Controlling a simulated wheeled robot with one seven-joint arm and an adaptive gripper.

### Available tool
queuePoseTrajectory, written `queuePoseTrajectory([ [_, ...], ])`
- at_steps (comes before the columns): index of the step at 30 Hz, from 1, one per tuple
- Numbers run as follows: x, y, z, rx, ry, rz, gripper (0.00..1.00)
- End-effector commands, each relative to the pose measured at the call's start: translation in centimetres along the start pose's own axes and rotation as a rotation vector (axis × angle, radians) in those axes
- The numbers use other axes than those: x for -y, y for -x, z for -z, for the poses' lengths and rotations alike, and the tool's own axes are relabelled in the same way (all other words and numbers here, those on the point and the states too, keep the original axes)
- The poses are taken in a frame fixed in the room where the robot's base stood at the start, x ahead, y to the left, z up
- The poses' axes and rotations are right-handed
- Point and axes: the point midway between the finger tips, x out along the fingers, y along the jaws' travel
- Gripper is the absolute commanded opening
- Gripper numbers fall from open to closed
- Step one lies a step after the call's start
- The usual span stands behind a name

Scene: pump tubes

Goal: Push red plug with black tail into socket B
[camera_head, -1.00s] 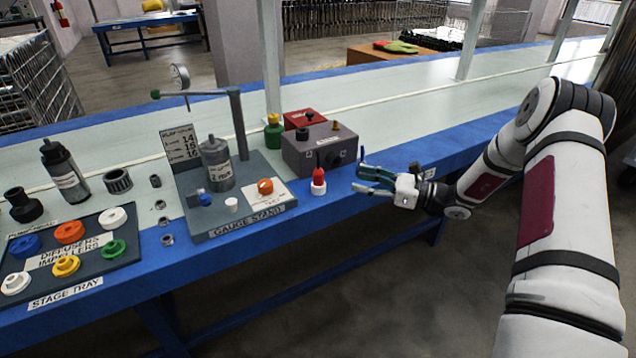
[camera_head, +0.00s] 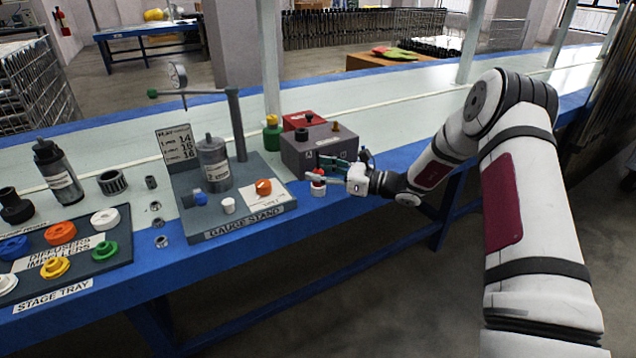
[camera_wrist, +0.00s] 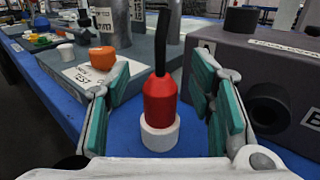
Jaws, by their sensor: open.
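The red plug (camera_wrist: 161,102) with its black tail (camera_wrist: 166,42) stands upright in a white ring-shaped base (camera_wrist: 160,134) on the blue table edge. My gripper (camera_wrist: 163,105) is open, with one green-padded finger on each side of the plug; I cannot tell whether either touches it. Beside that socket is a partly cut-off label that looks like B (camera_wrist: 311,119).
The gauge stand (camera_head: 240,222) with its orange knob is left of my gripper. A red box (camera_head: 303,120) and a green bottle (camera_head: 272,134) stand behind. The stage tray (camera_head: 100,262) is at far left. The conveyor surface behind is largely clear.

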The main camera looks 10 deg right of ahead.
Motion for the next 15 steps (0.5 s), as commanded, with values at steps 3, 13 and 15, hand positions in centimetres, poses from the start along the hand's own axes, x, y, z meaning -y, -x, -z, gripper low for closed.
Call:
queuePoseTrajectory([
  [3,0.03,-0.82,-0.02,0.001,0.002,0.0,0.49],
  [13,0.03,-0.79,-0.09,0.001,0.001,0.001,0.15],
  [15,0.03,-0.79,-0.08,0.001,0.001,0.001,0.0],
])
